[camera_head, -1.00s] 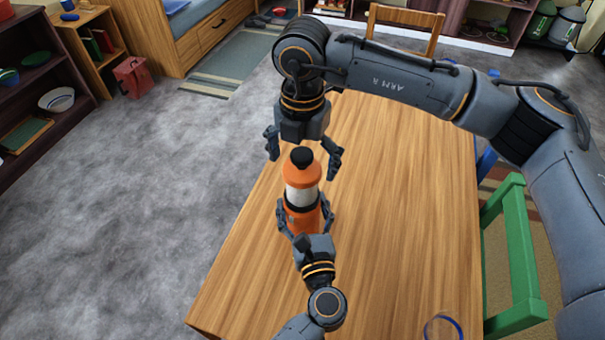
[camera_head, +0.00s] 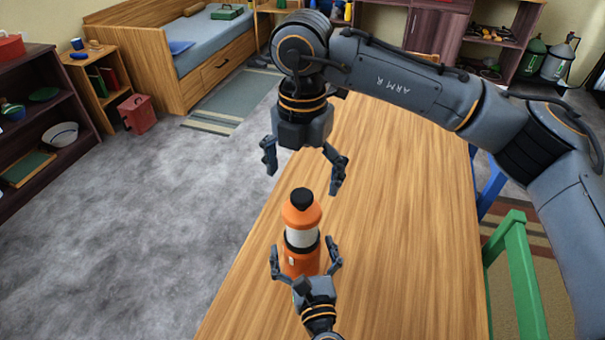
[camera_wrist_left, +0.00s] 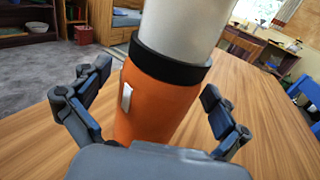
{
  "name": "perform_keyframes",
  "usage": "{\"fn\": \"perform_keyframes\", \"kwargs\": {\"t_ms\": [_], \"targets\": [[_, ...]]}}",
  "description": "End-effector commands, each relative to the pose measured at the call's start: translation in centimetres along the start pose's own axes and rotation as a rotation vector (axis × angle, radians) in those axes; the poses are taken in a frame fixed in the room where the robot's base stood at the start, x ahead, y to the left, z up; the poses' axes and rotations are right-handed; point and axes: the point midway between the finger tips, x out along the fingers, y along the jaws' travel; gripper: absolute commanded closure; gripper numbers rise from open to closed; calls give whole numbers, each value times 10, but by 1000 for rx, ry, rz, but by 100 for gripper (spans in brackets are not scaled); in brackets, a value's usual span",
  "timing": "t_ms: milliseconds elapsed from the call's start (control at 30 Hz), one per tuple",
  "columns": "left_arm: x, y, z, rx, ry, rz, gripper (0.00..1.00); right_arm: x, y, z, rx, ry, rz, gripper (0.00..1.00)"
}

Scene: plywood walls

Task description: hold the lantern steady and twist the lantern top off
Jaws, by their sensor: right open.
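The lantern (camera_head: 300,238) stands upright on the wooden table, with an orange base, a pale middle, a black band and an orange top (camera_head: 301,212) with a black knob. The top sits on the lantern. In the left wrist view the orange base (camera_wrist_left: 158,105) and pale middle fill the centre. My left gripper (camera_head: 305,258) is open, one finger on each side of the base, with a visible gap at the left finger. My right gripper (camera_head: 304,180) is open and empty above the lantern, pointing down, its fingertips a little above the knob.
The wooden table (camera_head: 400,230) is clear to the right of the lantern. A green chair (camera_head: 520,270) and a blue chair (camera_head: 490,185) stand along its right side. Shelves, a bed (camera_head: 215,50) and a red box (camera_head: 136,113) are further off on the floor.

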Motion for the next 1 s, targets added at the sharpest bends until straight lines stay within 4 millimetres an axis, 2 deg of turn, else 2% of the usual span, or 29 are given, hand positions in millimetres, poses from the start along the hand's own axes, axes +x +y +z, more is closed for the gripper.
{"fn": "perform_keyframes", "kwargs": {"t_ms": [233,367,800,1000], "targets": [[-1,0,0,0,1,0,1,0,0,0,0,0,0,5],[-12,0,-1,0,3,-1,1,0,0,0,0,0,0,5],[-99,0,-1,0,3,-1,1,0,0,0,0,0,0,5],[-118,0,0,0,2,0,1,0,0,0,0,0,0,5]]}}
